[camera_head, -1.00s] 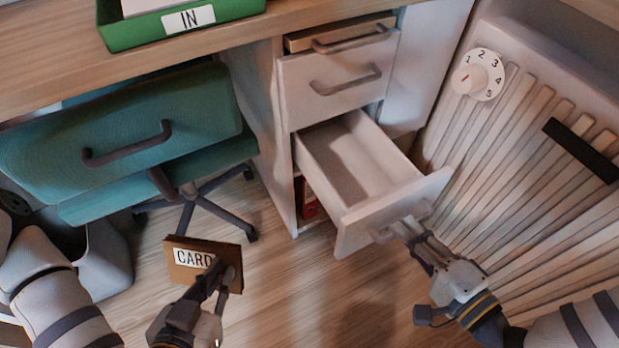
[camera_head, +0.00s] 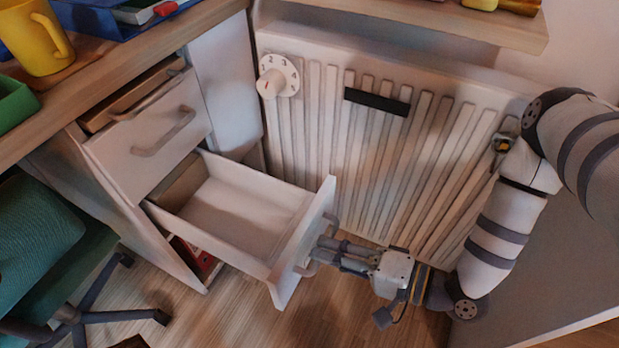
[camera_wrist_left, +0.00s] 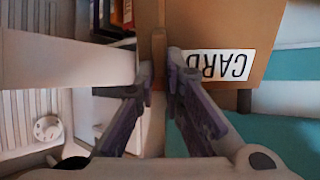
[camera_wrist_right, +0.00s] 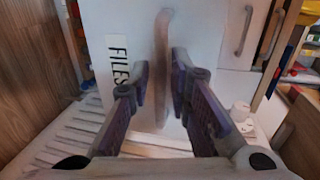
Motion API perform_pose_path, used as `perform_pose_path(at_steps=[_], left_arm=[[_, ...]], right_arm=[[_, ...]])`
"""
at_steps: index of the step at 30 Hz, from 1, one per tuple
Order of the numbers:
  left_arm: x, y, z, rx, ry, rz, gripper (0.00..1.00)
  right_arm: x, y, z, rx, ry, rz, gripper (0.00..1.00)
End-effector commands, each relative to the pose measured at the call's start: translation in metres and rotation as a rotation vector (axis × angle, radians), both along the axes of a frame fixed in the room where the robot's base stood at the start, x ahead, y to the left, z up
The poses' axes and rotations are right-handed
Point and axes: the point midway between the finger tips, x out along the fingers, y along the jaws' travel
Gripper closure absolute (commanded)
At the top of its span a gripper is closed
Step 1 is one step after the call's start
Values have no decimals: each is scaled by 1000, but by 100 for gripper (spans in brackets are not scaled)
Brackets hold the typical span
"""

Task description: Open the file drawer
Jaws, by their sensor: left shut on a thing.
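The file drawer (camera_head: 245,205) is the lowest drawer of the white desk cabinet and is pulled well out, its inside empty. Its front carries a FILES label (camera_wrist_right: 117,62) in the right wrist view. My right gripper (camera_head: 318,254) is at the drawer's handle (camera_wrist_right: 162,55), with one finger on each side of it; whether they press on it I cannot tell. My left gripper (camera_wrist_left: 160,60) is shut on the edge of a brown piece labelled CARD (camera_wrist_left: 216,25), seen in the left wrist view. The left gripper is outside the head view.
A ribbed white radiator (camera_head: 330,140) with a dial (camera_head: 279,77) stands beside the drawer. The upper drawer (camera_head: 155,140) is shut. A teal chair (camera_head: 45,250) is at the left. A yellow mug (camera_head: 38,42) stands on the desk.

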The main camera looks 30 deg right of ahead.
Motion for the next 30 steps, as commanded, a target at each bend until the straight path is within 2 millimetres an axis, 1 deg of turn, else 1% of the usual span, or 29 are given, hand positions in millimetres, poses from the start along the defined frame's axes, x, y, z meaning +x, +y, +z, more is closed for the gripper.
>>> perform_pose_path(at_steps=[8,11,14,18,22,24,27,30], left_arm=[[0,0,0,0,0,0,100],[0,0,0,0,0,0,100],[0,0,0,0,0,0,100],[0,0,0,0,0,0,100],[0,0,0,0,0,0,100],[0,0,0,0,0,0,100],[0,0,0,0,-1,0,100],[0,0,0,0,0,0,100]], right_arm=[[1,-1,0,-2,-2,-3,70],[-4,-5,1,-2,-2,-4,70],[-20,-18,6,-3,-1,-7,70],[-51,-40,13,-3,0,-7,70],[-76,-57,20,-2,0,-5,70],[-85,-64,22,-2,-2,-4,70],[-92,-69,25,-1,-2,-3,70],[-94,-70,25,-1,-2,-3,70]])
